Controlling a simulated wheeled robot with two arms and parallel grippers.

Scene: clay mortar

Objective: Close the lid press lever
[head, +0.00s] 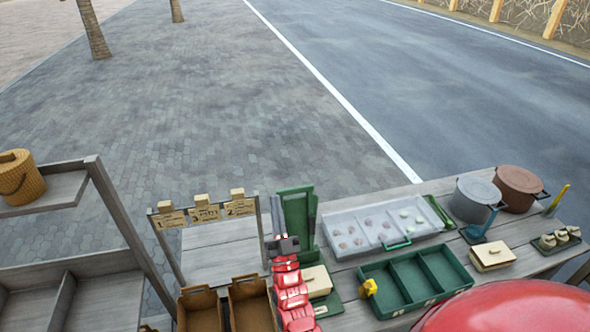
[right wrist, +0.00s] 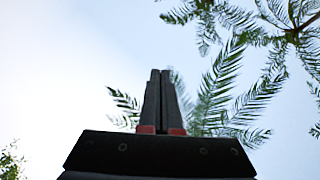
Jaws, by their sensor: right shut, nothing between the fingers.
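A green press-like frame (head: 297,208) stands upright at the near edge of the wooden table, with a green base and a cream block (head: 316,280) at its foot. I take it for the lid press; its lever cannot be clearly told apart from the upright frame. My right gripper (head: 281,240) is just left of the frame's lower part, at the end of my red arm; contact cannot be told. In the right wrist view my right gripper (right wrist: 160,98) points up against sky, its two fingers together and empty. My left gripper is not in view.
A clear-lidded tray (head: 383,252) and a green divided tray (head: 376,302) lie right of the press. Pots (head: 470,208) stand farther right. A rack with numbered tags (head: 207,213) and brown bins (head: 248,312) are to the left. A basket (head: 17,185) sits on the left shelf.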

